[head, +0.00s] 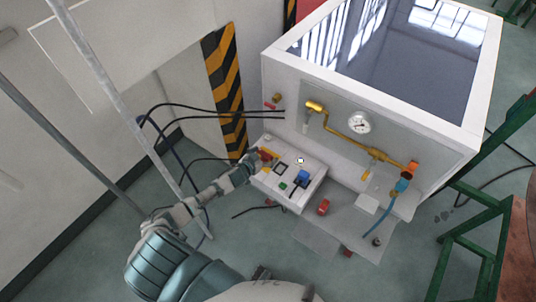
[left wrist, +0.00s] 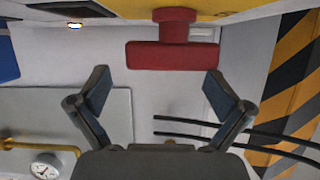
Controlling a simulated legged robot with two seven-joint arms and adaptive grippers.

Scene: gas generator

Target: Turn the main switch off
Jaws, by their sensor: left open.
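The main switch is a red T-shaped handle on a yellow plate (left wrist: 100,12). In the left wrist view the red handle (left wrist: 172,56) is large at the top, just beyond the fingertips. In the head view the red handle (head: 265,154) is small at the left end of the white control box (head: 308,192), partly hidden by my gripper. My left gripper (left wrist: 157,82) is open and empty, its two fingers spread below the handle, with no contact visible. In the head view the left gripper (head: 252,163) reaches the box from the left.
The white generator cabinet (head: 376,113) stands behind the box, with a pressure gauge (head: 359,122) and yellow pipe (head: 343,130). Black cables (head: 200,112) run from its left side. A metal pole (head: 112,95) stands left of my arm. Green frames (head: 478,222) stand at the right.

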